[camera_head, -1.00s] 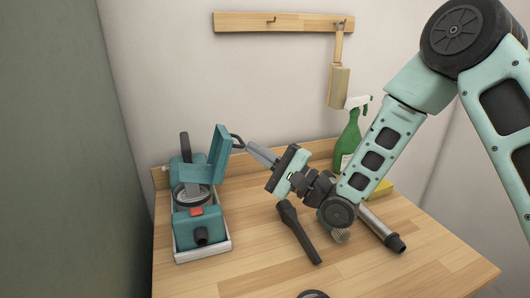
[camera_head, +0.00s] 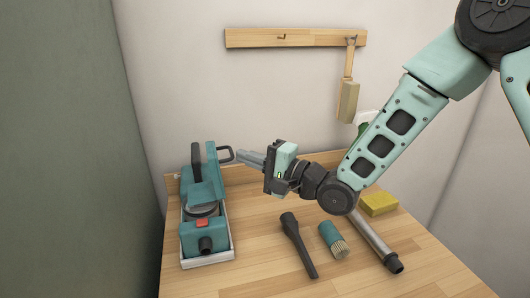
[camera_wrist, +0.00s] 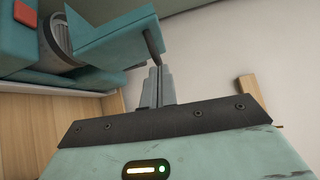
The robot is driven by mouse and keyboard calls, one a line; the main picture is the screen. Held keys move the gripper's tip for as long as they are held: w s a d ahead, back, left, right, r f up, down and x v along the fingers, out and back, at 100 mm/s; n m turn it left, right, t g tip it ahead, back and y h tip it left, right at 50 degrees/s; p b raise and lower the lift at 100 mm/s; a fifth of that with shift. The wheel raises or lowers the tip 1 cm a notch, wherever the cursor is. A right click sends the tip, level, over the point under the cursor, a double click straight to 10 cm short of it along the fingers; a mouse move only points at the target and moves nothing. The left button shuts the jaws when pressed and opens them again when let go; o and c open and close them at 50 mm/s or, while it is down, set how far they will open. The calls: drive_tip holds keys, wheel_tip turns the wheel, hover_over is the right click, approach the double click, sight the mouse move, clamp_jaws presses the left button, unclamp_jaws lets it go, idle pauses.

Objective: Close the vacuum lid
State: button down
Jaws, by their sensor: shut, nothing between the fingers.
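The teal vacuum (camera_head: 205,236) stands at the left of the table, with a red button and a dark round nozzle at its front. Its L-shaped teal lid (camera_head: 203,191) is partly open, tilted over the grey round canister, whose front rim still shows. A dark handle loop (camera_head: 226,154) sticks out from the lid's right. My gripper (camera_head: 240,156) is shut and empty, its fingertips close to the handle. In the wrist view the fingertips (camera_wrist: 157,70) lie just under the dark handle (camera_wrist: 152,40), beside the lid (camera_wrist: 115,40). I cannot tell whether they touch.
A black nozzle (camera_head: 298,246), a teal brush (camera_head: 333,240), a grey tube (camera_head: 376,242) and a yellow sponge (camera_head: 378,204) lie to the right. A green spray bottle (camera_head: 364,129) is mostly hidden behind my arm. The front of the table is clear.

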sight(208, 156)
drive_tip(key=a+n+h, duration=0.1)
drive_tip(key=a+h, duration=0.1)
drive_tip(key=s+a+r+n+g+h+p, duration=0.1)
drive_tip(key=a+n, duration=0.1)
drive_tip(key=a, duration=0.1)
drive_tip(key=a+r+n+g+h+p, duration=0.1)
drive_tip(key=a+n+h, duration=0.1)
drive_tip(key=a, duration=0.1)
drive_tip(key=shift+s+h, duration=0.3)
drive_tip(key=shift+s, duration=0.05)
drive_tip(key=shift+s+a+f+n+h+p, duration=0.2)
drive_tip(key=shift+a+f+n+h+p, duration=0.25)
drive_tip(key=shift+a+f+h+p, duration=0.45)
drive_tip(key=shift+s+a+f+n+h+p, duration=0.2)
drive_tip(key=shift+a+f+n+h+p, duration=0.3)
drive_tip(key=shift+a+p, duration=0.7)
drive_tip(key=shift+s+a+f+n+h+p, duration=0.2)
drive_tip(key=shift+a+f+n+h+p, duration=0.15)
drive_tip(key=shift+a+f+h+p, duration=0.65)
drive_tip(key=shift+s+a+r, duration=0.1)
drive_tip(key=shift+a+r, duration=0.05)
drive_tip(key=shift+a, duration=0.1)
